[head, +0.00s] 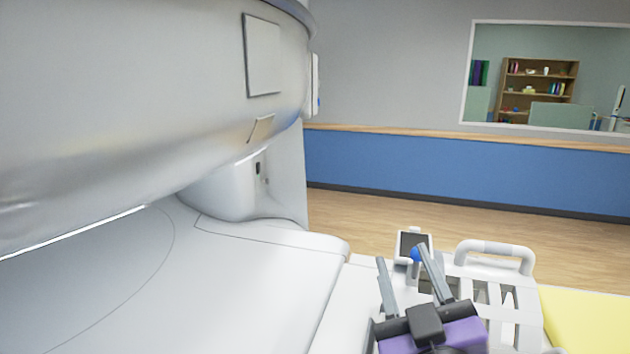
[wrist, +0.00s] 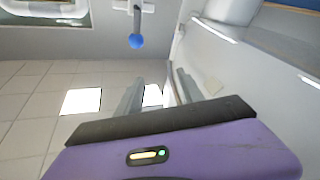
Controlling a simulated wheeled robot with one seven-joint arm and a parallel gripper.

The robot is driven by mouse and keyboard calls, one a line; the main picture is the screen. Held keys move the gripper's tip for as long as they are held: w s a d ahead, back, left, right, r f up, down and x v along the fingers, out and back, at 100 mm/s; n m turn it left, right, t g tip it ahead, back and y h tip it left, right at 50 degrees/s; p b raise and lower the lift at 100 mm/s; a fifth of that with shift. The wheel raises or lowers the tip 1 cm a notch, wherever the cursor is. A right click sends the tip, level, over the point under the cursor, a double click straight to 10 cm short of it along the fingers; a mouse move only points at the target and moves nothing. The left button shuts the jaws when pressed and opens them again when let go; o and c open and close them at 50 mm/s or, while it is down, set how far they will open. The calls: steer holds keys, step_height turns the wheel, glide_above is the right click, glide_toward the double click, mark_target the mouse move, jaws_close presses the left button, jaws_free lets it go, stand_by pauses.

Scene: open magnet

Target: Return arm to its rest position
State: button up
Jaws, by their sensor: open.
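My gripper (head: 404,257) is at the lower middle right of the head view, with its purple body at the bottom edge and two grey fingers pointing up. The fingers are spread apart with nothing between them. It also shows in the wrist view (wrist: 155,80), open and empty. A blue ball (head: 415,254) appears near the fingertips in the head view. In the wrist view the blue ball (wrist: 137,41) is on a thin stem, apart from the fingers.
The large white magnet (head: 130,100) overhangs the white bed (head: 230,300) at left. A white frame with a handle (head: 495,250) and a small dark screen (head: 413,243) stand close by the gripper. A yellow surface (head: 590,322) is at right. Open wooden floor (head: 400,212) lies beyond.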

steer(key=s+d+f+m+g, duration=0.1)
steer(key=s+d+f+g, duration=0.1)
steer(key=s+f, duration=0.6)
steer(key=s+d+f+m+g, duration=0.1)
steer(key=s+d+f+m, duration=0.1)
steer(key=s+f, duration=0.7)
steer(key=s+d+f+m+g+b, duration=0.1)
steer(key=s+f, duration=0.8)
steer(key=s, duration=1.1)
steer(key=shift+d+f+m+g, duration=0.3)
steer(key=shift+d+g, duration=0.5)
steer(key=shift+d, duration=0.4)
steer(key=shift+r, duration=0.1)
